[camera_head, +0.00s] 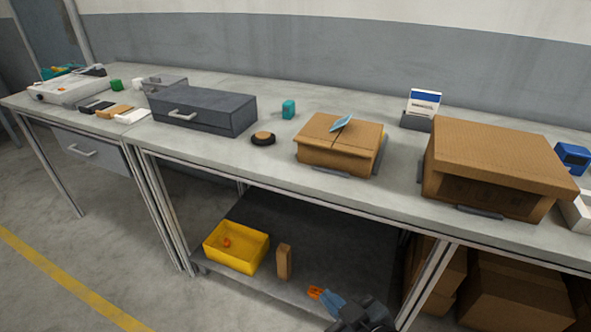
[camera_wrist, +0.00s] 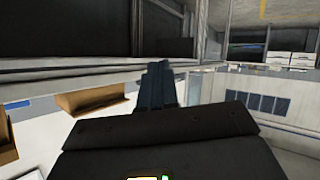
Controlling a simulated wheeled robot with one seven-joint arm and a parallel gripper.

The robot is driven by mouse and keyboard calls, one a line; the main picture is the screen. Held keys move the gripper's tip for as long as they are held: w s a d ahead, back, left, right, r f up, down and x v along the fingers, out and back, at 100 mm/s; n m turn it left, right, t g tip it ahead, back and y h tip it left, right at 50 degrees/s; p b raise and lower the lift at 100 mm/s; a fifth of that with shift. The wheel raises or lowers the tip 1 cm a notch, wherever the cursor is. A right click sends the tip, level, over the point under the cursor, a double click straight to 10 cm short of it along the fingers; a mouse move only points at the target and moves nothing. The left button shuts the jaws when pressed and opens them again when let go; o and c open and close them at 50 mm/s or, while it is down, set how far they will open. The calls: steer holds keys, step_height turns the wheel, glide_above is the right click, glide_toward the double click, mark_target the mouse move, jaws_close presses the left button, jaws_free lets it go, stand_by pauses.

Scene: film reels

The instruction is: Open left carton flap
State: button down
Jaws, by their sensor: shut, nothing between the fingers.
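A closed brown carton (camera_head: 340,145) sits on the workbench right of centre, with a seam between its top flaps. A light blue card-like piece (camera_head: 341,123) rests tilted on its top. A larger brown carton (camera_head: 498,165) stands to the right, with an open front. My gripper (camera_head: 322,296) is low in front of the bench, below the closed carton and apart from it. Its fingers are together and empty; an orange patch shows at their end. In the wrist view the fingers (camera_wrist: 157,88) are together, and a brown box-like shape (camera_wrist: 92,99) shows to the left.
The grey workbench (camera_head: 225,143) holds a dark drawer box (camera_head: 202,112), a black disc (camera_head: 262,140), a teal item (camera_head: 288,109) and a card stand (camera_head: 420,112). A yellow bin (camera_head: 236,249) and a small brown block (camera_head: 284,262) stand on the lower shelf.

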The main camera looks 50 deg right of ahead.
steer(key=w+d+r+m+g+h, duration=0.1)
steer(key=w+d+r+m+h, duration=0.1)
steer(key=w+d+m+h, duration=0.3)
steer(key=w+d+r+g+h, duration=0.1)
steer(key=w+d+r, duration=0.15)
steer(key=w, duration=0.45)
steer(key=w+d+r+m+g+h, duration=0.4)
steer(key=w+r+m+g+h, duration=0.15)
steer(key=r+m, duration=0.35)
steer(key=shift+n+t+y, duration=0.35)
steer(key=shift+n+y, duration=0.1)
steer(key=shift+n, duration=0.05)
steer(key=x, duration=0.3)
steer(key=b+x, duration=0.1)
steer(key=x, duration=0.1)
steer(key=shift+w+a+f, duration=0.1)
steer(key=shift+w+f, duration=0.15)
steer(key=shift+f, duration=0.05)
steer(key=shift+r+b+x, duration=0.2)
steer(key=shift+b+x, duration=0.1)
steer(key=shift+x, duration=0.6)
steer(key=shift+r+b+x, duration=0.2)
steer(key=shift+b+x, duration=0.1)
steer(key=shift+x, duration=0.65)
steer(key=shift+r+b+x, duration=0.2)
steer(key=shift+b+x, duration=0.1)
steer(key=shift+x, duration=0.6)
steer(key=shift+b, duration=0.3)
